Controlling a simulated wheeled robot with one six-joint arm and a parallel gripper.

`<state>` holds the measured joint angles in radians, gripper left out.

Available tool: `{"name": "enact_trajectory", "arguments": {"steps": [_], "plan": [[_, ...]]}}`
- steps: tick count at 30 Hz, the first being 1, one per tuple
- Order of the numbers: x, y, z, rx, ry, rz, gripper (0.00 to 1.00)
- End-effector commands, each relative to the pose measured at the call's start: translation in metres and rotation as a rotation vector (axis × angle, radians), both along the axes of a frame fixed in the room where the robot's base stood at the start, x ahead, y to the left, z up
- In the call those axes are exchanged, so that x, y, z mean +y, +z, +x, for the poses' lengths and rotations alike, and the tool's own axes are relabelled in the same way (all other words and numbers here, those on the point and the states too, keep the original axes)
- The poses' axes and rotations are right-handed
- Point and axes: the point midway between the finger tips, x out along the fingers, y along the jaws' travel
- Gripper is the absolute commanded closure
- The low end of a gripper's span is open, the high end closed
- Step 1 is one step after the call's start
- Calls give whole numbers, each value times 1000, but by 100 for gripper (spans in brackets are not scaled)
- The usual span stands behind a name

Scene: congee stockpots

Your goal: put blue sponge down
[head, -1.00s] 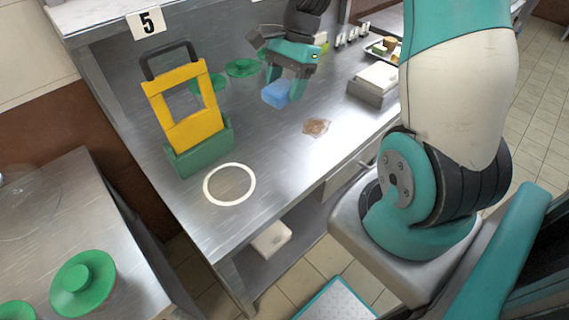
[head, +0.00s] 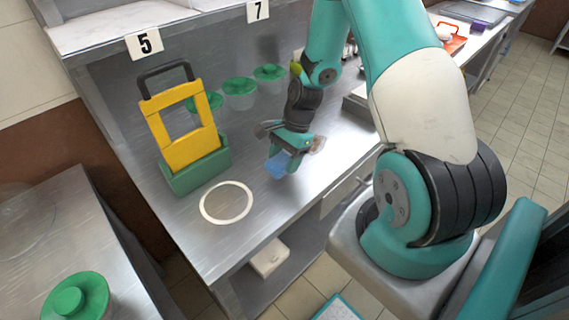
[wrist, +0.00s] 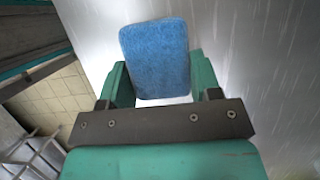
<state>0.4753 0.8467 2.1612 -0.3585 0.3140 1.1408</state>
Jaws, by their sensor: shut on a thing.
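The blue sponge (head: 278,164) is between the fingers of my gripper (head: 288,160), over the steel counter. In the wrist view the sponge (wrist: 155,58) fills the space between the two green fingers (wrist: 157,80), which are shut on its sides. The sponge appears a little above the counter; the exact gap cannot be told. A white ring (head: 226,202) is marked on the counter, to the left of and nearer than the gripper.
A yellow frame with a dark handle (head: 190,142) stands in a green holder (head: 196,172) left of the gripper. Several green-lidded pots (head: 239,92) stand at the back. The counter's front edge (head: 300,215) lies near. Bare counter surrounds the ring.

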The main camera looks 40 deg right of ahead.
Motion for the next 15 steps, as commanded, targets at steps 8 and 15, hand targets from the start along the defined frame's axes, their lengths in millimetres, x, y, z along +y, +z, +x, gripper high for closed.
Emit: {"name": "enact_trajectory", "arguments": {"steps": [8, 15], "plan": [[0, -23, 0, -1, 1, 0, 64], [0, -25, 0, 0, 1, 0, 64]]}}
